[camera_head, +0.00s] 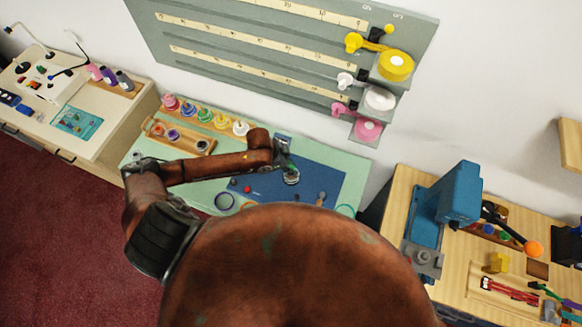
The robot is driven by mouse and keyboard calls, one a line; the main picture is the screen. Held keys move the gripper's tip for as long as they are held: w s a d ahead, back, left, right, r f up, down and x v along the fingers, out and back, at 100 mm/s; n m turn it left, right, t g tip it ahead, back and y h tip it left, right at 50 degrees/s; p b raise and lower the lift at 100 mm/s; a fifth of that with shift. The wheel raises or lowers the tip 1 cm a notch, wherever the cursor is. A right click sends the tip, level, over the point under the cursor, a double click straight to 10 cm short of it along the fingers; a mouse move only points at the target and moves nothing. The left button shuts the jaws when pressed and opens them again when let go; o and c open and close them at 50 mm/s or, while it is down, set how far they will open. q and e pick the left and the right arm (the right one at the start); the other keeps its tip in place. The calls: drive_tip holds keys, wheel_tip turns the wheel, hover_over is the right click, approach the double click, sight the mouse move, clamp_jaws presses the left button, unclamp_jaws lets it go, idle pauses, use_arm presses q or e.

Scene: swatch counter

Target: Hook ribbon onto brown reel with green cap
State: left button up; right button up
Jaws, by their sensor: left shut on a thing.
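My left arm reaches over the mint-green counter, and its gripper (287,167) is above the blue mat. It is shut on a small round thing (291,178) with grey and greenish parts, too small to identify surely. A wooden tray (182,144) holds a few small reels, one with a dark greenish top (202,145); I cannot tell whether it is the brown reel with the green cap. Yellow (396,66), white (380,98) and pink (368,129) ribbon rolls hang on the grey wall board, with matching end pieces left of them. My right gripper is not in view.
Small items and rings lie on the blue mat (262,187). A blue machine (455,195) stands on the wooden table at right. A white-topped table (62,105) stands at left, with red carpet in front.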

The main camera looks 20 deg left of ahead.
use_arm(q)
drive_tip(key=shift+f, duration=0.2)
drive_tip(key=shift+f+b, duration=0.5)
drive_tip(key=shift+f, duration=0.55)
drive_tip(key=o, duration=1)
drive_tip(key=shift+c, duration=0.2)
